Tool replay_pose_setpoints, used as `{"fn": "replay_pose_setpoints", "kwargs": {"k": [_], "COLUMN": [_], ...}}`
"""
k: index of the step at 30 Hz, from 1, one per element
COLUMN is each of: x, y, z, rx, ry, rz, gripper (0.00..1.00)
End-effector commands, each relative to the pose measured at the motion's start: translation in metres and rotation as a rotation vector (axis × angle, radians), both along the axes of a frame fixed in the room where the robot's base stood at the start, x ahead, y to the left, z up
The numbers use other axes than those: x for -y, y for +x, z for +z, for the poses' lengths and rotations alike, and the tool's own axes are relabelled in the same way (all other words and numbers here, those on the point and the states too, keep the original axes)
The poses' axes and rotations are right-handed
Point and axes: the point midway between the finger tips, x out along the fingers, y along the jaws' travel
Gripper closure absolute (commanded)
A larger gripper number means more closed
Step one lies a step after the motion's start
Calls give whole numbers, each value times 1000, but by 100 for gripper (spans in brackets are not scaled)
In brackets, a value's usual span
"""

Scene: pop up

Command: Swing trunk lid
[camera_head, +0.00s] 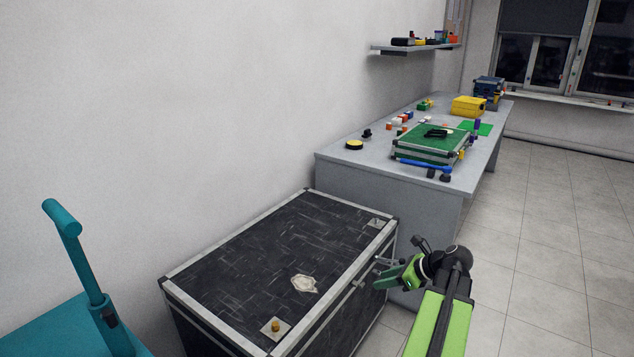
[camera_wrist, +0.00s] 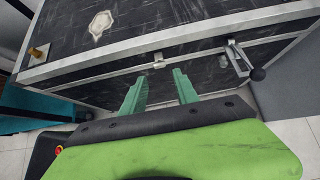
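The trunk (camera_head: 255,245) is a black, scuffed box with pale metal edging, standing against the wall. Its lid looks shut, and a seam runs along its front in the wrist view. A small metal catch (camera_wrist: 158,60) sits on the front at the lid's edge. To its right is a metal lever (camera_wrist: 238,58) with a black knob. My gripper (camera_wrist: 160,74) has two green fingers, spread apart with nothing between them. The tips point at the trunk's front just below the catch; contact is unclear. In the head view my gripper (camera_head: 385,274) is at the trunk's right front side.
A brass-coloured knob (camera_head: 276,326) and a pale worn patch (camera_head: 304,284) are on the lid. A grey workbench (camera_head: 345,172) with a green case (camera_head: 430,140) and tools stands behind the trunk. A teal handled object (camera_head: 85,265) is at left. Tiled floor (camera_head: 540,250) is clear at right.

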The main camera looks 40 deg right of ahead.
Motion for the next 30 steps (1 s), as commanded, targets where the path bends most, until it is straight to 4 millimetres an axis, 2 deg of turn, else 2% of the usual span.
{"fn": "replay_pose_setpoints", "kwargs": {"k": [5,18,20,27,30], "x": [-3,-14,-14,-14,-14], "y": [10,58,58,57,57], "z": [-13,-59,-54,-53,-52], "rx": [-1,-1,-1,-1,0], "ry": [0,-1,-1,-1,-1], "rz": [3,2,1,1,0], "gripper": [64,64,69,100,100]}}
